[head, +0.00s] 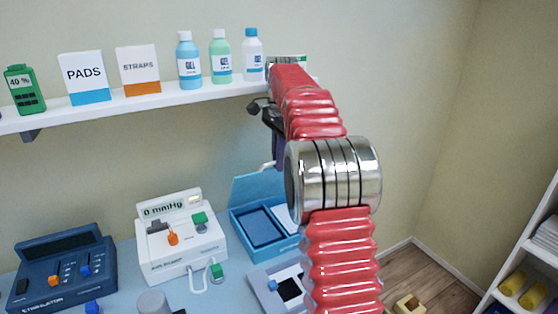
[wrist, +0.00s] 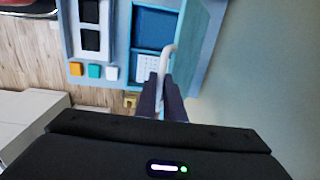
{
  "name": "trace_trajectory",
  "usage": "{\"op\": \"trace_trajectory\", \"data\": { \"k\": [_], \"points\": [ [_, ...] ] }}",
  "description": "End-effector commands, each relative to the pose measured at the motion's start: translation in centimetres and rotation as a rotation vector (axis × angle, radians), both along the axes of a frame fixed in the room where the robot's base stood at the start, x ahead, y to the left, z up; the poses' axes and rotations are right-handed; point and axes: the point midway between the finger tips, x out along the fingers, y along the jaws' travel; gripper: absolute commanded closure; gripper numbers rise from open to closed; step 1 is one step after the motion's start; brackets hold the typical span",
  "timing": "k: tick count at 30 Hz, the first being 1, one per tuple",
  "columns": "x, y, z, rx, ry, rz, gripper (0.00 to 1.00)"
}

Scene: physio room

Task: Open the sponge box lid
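The sponge box is blue (head: 236,226), on the table below the shelf. Its lid (head: 258,186) stands raised at the back, so the inside shows a dark blue compartment and a white one. The wrist view shows the open box (wrist: 132,55) with the lid (wrist: 200,45) swung up along its right side. A white bar handle (wrist: 166,62) sticks out from the lid. My gripper (wrist: 161,92) has its two dark fingers close on either side of this handle, with little gap. In the head view, my gripper is partly hidden by my red arm.
A white pressure device (head: 180,255) and a dark blue stimulator (head: 60,275) stand left of the box. A grey tray (head: 262,290) lies in front. A shelf (head: 150,103) with bottles and cartons runs above. A white rack (head: 530,265) stands far right.

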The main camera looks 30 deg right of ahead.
Motion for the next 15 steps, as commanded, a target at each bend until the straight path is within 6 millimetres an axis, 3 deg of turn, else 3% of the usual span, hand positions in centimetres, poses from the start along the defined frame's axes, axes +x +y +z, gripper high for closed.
{"op": "trace_trajectory", "data": {
  "k": [3, 15],
  "points": [
    [0.00, -0.43, -0.32, -0.008, 0.003, -0.002, 0.84],
    [0.07, -0.26, 0.07, -0.008, 0.002, 0.000, 0.84]
  ]
}}
